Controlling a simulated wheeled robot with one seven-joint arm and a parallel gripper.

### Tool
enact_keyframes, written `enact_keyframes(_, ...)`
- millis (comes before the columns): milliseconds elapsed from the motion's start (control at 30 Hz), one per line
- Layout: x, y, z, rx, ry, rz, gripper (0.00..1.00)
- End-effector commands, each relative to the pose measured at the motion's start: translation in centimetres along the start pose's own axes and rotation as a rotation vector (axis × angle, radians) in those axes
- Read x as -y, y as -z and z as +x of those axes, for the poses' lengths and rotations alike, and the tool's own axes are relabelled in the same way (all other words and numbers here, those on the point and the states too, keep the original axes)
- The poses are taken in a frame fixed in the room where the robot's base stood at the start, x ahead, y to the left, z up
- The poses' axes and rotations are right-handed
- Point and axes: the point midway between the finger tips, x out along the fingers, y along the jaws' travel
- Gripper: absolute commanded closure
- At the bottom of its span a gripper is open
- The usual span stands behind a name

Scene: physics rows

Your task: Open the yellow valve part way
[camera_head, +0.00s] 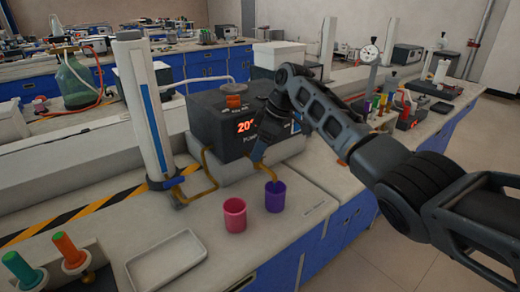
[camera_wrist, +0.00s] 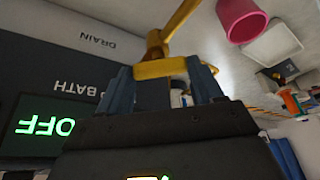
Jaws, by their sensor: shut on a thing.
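My gripper (camera_wrist: 162,82) is shut on the handle, one finger at each side. A brass spout (camera_wrist: 181,17) runs up from the fitting. In the head view my gripper (camera_head: 259,153) is at the right front of the dark box (camera_head: 215,118) and mostly hides the valve. The end of the spout (camera_head: 269,174) shows just above a purple cup (camera_head: 275,198). How far the valve is turned is unclear.
A pink cup (camera_head: 235,216) stands left of the purple cup. A brass tube (camera_head: 207,170) bends from the box toward a tall column (camera_head: 146,110). A shallow white tray (camera_head: 166,258) and coloured-handled tools (camera_head: 68,248) are at the front left. Bare bench lies right of the cups.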

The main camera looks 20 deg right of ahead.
Motion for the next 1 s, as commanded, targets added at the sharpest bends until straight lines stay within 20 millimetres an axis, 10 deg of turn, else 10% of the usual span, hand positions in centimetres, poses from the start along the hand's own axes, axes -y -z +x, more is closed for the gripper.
enact_keyframes(667, -0.07, 0.11, -0.09, -0.001, 0.026, -0.071, 0.65)
enact_keyframes(700, -0.07, 0.11, -0.09, -0.001, 0.026, -0.07, 0.33)
enact_keyframes(1000, -0.06, 0.05, -0.04, 0.0, 0.027, -0.069, 0.08)
